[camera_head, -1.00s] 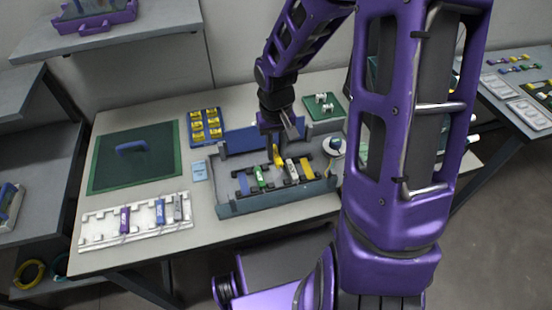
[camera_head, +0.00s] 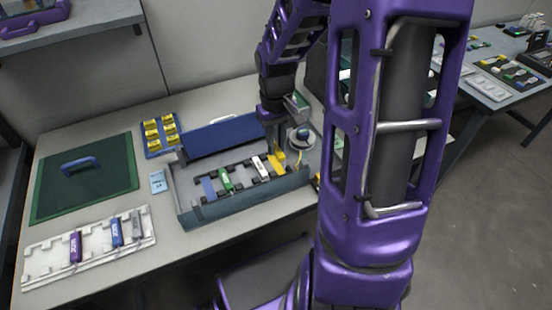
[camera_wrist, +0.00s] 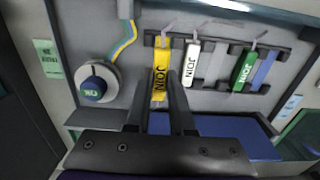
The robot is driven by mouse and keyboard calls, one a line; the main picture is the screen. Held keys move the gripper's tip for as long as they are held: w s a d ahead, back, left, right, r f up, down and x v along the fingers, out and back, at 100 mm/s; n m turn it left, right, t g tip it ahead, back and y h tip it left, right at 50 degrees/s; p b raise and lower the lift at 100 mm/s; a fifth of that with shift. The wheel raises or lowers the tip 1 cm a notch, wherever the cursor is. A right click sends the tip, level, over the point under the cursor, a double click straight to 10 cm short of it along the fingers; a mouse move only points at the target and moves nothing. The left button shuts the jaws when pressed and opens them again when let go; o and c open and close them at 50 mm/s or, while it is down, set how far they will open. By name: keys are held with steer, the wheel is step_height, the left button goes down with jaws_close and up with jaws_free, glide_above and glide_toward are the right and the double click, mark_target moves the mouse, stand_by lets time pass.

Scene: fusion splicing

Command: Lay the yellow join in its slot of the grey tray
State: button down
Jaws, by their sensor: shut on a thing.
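The yellow join (camera_wrist: 161,68), marked JOIN, is between the fingertips of my gripper (camera_wrist: 161,97) in the wrist view. In the head view my gripper (camera_head: 277,148) points down over the right end of the grey tray (camera_head: 245,205), with the yellow join (camera_head: 279,161) under it. The join lines up with the end slot of the black holders, over the yellow slot marking. I cannot tell whether it rests on the slot floor. A white join (camera_wrist: 191,66) and a green join (camera_wrist: 244,70) lie in other slots of the same tray.
A round spool with a blue hub (camera_wrist: 93,88) stands beside the yellow join, with a yellow and blue fibre nearby. The blue raised lid (camera_head: 222,135) borders the tray's back. A white rack (camera_head: 90,247) with purple, blue and grey joins lies at the left front.

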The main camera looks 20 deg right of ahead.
mark_target(276, 149)
steer(key=shift+f+b, duration=0.45)
steer(key=shift+f, duration=1.6)
steer(key=shift+f, duration=0.1)
steer(key=c, duration=0.8)
jaws_free()
step_height(276, 149, up, 12)
steer(key=p, duration=0.2)
steer(key=shift+p, duration=0.4)
